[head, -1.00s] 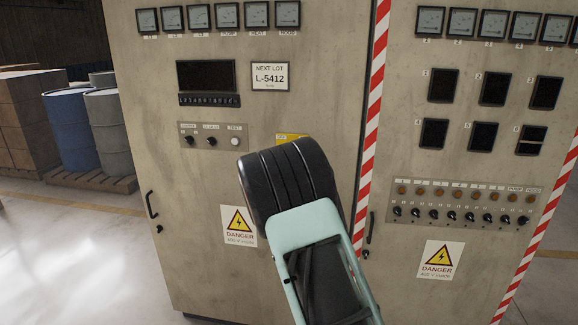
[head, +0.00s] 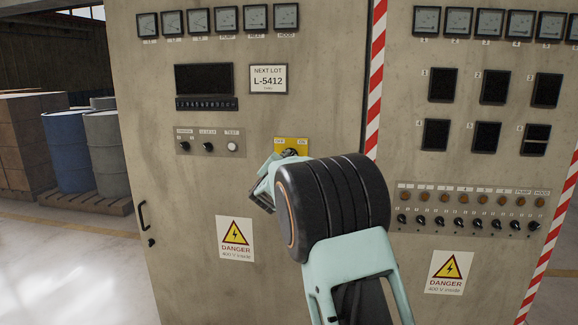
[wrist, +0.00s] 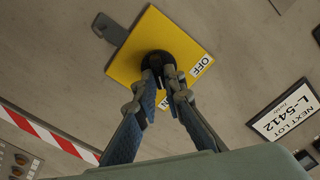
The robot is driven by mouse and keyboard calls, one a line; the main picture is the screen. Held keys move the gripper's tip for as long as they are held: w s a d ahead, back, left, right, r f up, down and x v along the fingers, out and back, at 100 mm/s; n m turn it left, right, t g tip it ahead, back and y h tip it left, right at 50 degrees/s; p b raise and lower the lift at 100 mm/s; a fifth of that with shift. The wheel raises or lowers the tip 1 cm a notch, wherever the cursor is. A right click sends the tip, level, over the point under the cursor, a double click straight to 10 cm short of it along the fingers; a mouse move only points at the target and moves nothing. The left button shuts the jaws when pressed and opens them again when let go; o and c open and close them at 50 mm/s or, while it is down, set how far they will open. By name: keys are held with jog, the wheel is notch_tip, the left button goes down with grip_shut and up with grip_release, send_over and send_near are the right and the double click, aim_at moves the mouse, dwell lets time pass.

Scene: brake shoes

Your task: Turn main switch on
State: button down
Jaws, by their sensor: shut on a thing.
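The main switch is a black rotary knob (wrist: 156,64) on a yellow plate (wrist: 140,38), mounted on the left cabinet door. In the head view the yellow plate (head: 291,142) has a label at its upper left and one at its upper right. In the wrist view OFF is readable and the ON label is partly covered by a finger. My gripper (wrist: 163,78) is shut on the knob, with one finger on each side. In the head view my arm hides most of the gripper. The knob's pointing direction cannot be made out.
A panel with two small black knobs and a white button (head: 232,146) is left of the switch. A display (head: 203,78) and a lot sign (head: 267,79) are above. A row of small switches (head: 460,222) is on the right cabinet. Barrels (head: 68,150) stand far left.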

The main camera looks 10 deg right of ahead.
jog(key=shift+m+b, duration=0.4)
jog(key=shift+m, duration=0.3)
jog(key=c, duration=2)
grip_release()
jog(key=v, duration=1.2)
